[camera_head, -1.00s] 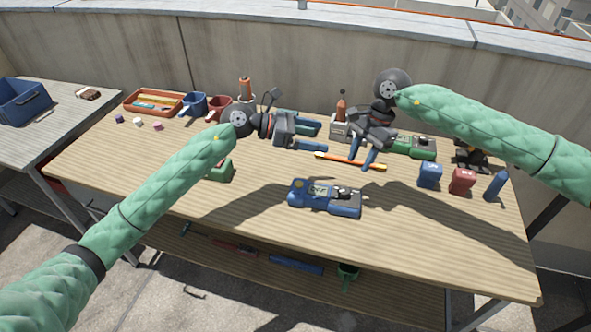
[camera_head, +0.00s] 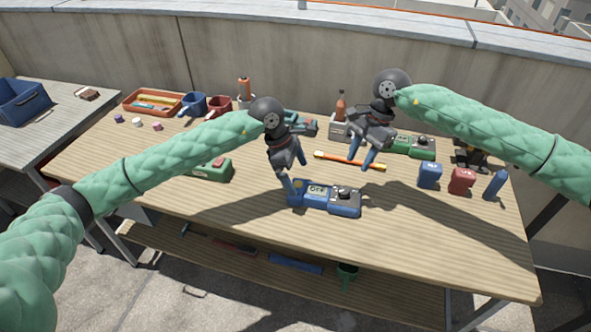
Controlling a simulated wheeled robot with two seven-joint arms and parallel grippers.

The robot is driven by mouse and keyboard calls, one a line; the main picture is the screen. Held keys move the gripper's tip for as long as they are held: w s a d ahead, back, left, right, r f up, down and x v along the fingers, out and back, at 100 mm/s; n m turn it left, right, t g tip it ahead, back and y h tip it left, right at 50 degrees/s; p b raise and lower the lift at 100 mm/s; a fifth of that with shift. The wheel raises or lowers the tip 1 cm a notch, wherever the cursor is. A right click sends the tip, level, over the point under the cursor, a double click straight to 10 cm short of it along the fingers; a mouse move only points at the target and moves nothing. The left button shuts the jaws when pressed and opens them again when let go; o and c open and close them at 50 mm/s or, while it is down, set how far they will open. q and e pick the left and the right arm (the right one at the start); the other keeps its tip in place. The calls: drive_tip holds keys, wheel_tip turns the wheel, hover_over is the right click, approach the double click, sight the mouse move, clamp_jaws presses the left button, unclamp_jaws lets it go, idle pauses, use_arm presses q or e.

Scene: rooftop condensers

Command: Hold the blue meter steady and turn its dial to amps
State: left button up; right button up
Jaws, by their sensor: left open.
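The blue meter (camera_head: 324,209) lies flat on the wooden workbench, near the middle, with its small display on the left part. Its dark dial (camera_head: 346,195) is on the right part; the setting is too small to read. My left gripper (camera_head: 295,176) is open and points down at the meter's left end. One blue finger overlaps that end in the picture; I cannot tell whether it touches. My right gripper (camera_head: 364,152) is open and empty, above the bench behind and to the right of the meter, with its fingers pointing down.
An orange-and-yellow stick (camera_head: 350,161) lies behind the meter. A green device (camera_head: 212,169) is to the left and another green device (camera_head: 413,146) behind right. Blue (camera_head: 430,175) and red (camera_head: 462,181) blocks stand at right. The bench front is clear.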

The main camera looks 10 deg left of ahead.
sight(305, 188)
use_arm(q)
drive_tip(key=shift+x, duration=3.5)
drive_tip(key=c, duration=1.3)
use_arm(e)
drive_tip(key=o, duration=0.3)
drive_tip(key=shift+o, duration=0.2)
drive_tip(key=shift+m+y, duration=0.4)
drive_tip(key=shift+m, duration=0.1)
drive_tip(key=x, duration=0.9)
drive_tip(key=shift+s+d+f, duration=0.1)
drive_tip(key=shift+d+f, duration=0.2)
drive_tip(key=c, duration=1)
